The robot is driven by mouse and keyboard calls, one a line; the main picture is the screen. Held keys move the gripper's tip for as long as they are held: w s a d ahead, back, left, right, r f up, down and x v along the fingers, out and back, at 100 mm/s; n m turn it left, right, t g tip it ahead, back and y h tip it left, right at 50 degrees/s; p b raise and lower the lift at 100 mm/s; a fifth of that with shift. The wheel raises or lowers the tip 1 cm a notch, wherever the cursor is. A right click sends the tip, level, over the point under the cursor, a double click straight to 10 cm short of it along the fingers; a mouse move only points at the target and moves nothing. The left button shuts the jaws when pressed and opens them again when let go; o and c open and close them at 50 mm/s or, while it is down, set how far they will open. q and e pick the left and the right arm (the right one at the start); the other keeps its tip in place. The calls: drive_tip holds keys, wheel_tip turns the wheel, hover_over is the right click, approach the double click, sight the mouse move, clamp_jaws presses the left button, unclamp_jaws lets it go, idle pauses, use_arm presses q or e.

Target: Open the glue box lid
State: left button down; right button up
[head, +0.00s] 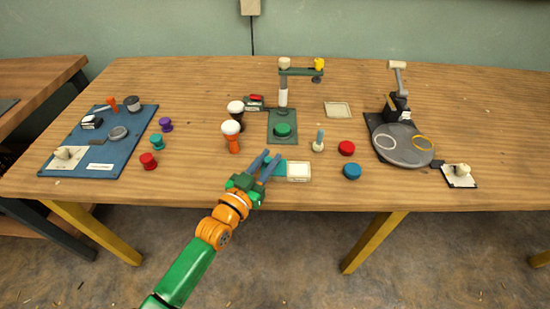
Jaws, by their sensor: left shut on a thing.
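The glue box (299,172) is a small pale, shallow box near the front edge of the table, in the middle. Its teal lid (279,169) shows at the left side of the box, swung out to the left and partly hidden by my fingers. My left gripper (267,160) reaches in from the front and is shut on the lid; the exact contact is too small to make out. My right gripper is not in view.
Goblet drums (231,135) stand behind my gripper. A green press (283,110) stands behind the box. A bottle with a brush (318,141) and red and blue discs (352,171) are to the right. A blue mat (88,158) with tools lies left; a round turntable (400,150) stands right.

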sight(266, 164)
use_arm(q)
drive_tip(key=shift+d, duration=0.1)
drive_tip(key=c, duration=0.7)
unclamp_jaws()
drive_tip(key=v, duration=0.7)
drive_tip(key=shift+s, duration=0.1)
drive_tip(key=shift+f, duration=0.1)
